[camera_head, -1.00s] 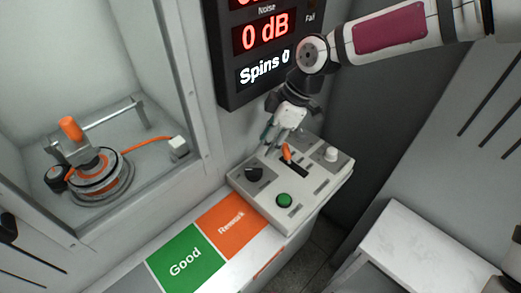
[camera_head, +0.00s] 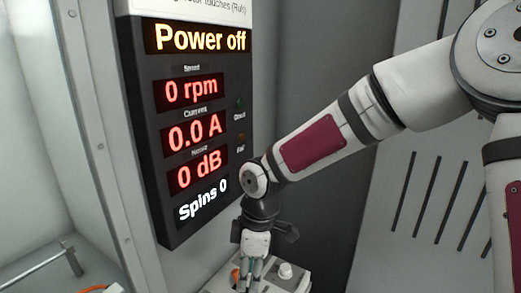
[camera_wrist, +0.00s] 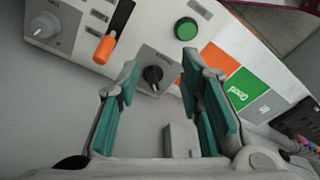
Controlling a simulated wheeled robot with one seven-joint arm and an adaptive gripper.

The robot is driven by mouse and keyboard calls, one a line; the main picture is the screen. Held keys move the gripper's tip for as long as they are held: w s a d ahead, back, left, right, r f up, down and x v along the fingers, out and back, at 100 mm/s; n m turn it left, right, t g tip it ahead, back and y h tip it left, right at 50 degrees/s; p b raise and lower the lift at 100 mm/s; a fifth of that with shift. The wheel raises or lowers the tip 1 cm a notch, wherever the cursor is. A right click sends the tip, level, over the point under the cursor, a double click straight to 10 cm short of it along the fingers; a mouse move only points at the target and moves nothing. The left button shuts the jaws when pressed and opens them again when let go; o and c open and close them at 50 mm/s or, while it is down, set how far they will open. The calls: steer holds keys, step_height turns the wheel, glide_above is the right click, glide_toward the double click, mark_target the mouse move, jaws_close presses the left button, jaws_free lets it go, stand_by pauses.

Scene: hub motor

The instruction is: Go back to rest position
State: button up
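My gripper (camera_head: 250,270) hangs over the control box (camera_head: 292,284) at the bottom of the head view, below the display panel. In the wrist view my gripper (camera_wrist: 160,85) is open, its two teal-padded fingers apart with nothing held between them. Beyond the fingertips the control box shows a black rotary knob (camera_wrist: 153,74), an orange lever (camera_wrist: 104,48), a green button (camera_wrist: 186,31) and a grey knob (camera_wrist: 44,25). The fingers appear apart from these controls.
The display panel (camera_head: 150,130) reads "Power off", 0 rpm, 0.0 A, 0 dB and Spins 0. It stands on the wall left of my arm. The orange (camera_wrist: 222,58) and green "Good" (camera_wrist: 243,88) areas lie beside the control box. A grey slotted wall stands at right.

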steer(key=s+d+r+m+t+h+p, duration=0.1)
steer(key=s+d+r+m+h, duration=0.1)
steer(key=s+d+r+m, duration=0.35)
steer(key=s+d+r+m+t+h, duration=0.1)
steer(key=s+d+r+m, duration=0.15)
steer(key=d+r, duration=0.55)
steer(key=s+d+r+m+t+p, duration=0.1)
steer(key=s+d+r+m, duration=0.1)
steer(key=s+d+m, duration=0.2)
steer(key=s+d+r+m+t+y, duration=0.1)
steer(key=s+d+r+m, duration=0.2)
steer(key=s, duration=0.6)
steer(key=shift+s+d+r+m+t+p, duration=0.15)
steer(key=shift+d+r+m+t+p, duration=0.2)
steer(key=shift+d+m, duration=1)
steer(key=shift+a+m, duration=0.35)
steer(key=shift+a, duration=0.05)
